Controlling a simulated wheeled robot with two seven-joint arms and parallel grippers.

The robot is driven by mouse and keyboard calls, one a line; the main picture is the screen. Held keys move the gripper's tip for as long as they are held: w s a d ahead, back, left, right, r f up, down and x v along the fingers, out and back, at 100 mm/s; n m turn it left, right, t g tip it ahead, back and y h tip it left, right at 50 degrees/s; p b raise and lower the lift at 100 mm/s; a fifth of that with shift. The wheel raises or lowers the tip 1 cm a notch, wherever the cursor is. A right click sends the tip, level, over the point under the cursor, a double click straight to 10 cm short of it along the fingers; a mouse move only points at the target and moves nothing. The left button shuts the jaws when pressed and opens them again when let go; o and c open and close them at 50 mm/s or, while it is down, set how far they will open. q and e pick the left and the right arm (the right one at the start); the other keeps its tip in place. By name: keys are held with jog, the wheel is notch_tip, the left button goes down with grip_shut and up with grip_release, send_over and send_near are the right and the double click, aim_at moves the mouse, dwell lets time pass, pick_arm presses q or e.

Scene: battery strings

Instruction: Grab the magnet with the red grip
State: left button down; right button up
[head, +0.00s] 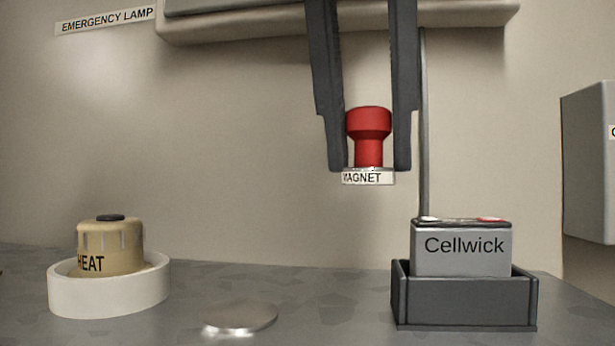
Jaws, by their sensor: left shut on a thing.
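The magnet (369,142) has a red grip with a wide top and narrower stem, above a pale base labelled MAGNET. My left gripper (369,160) comes down from the top of the head view, one dark finger on each side of the magnet. It is shut on the magnet and holds it upright in the air, well above the counter. The magnet touches nothing below it. My right gripper is not in view.
A Cellwick battery (462,250) sits in a dark tray (465,304) at right. A beige HEAT knob (110,245) stands in a white ring (108,292) at left. A flat metal disc (240,318) lies between them on the grey counter (330,300). A fixture (250,28) hangs on the wall above.

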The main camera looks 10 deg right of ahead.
pick_arm(q)
jog(key=shift+s+d+r, duration=0.2)
jog(key=shift+d+r, duration=0.15)
jog(key=shift+d, duration=0.2)
jog(key=shift+s+d+r, duration=0.2)
jog(key=shift+d+r, duration=0.15)
jog(key=shift+d, duration=0.15)
jog(key=shift+a, duration=0.1)
jog(key=shift+f, duration=0.1)
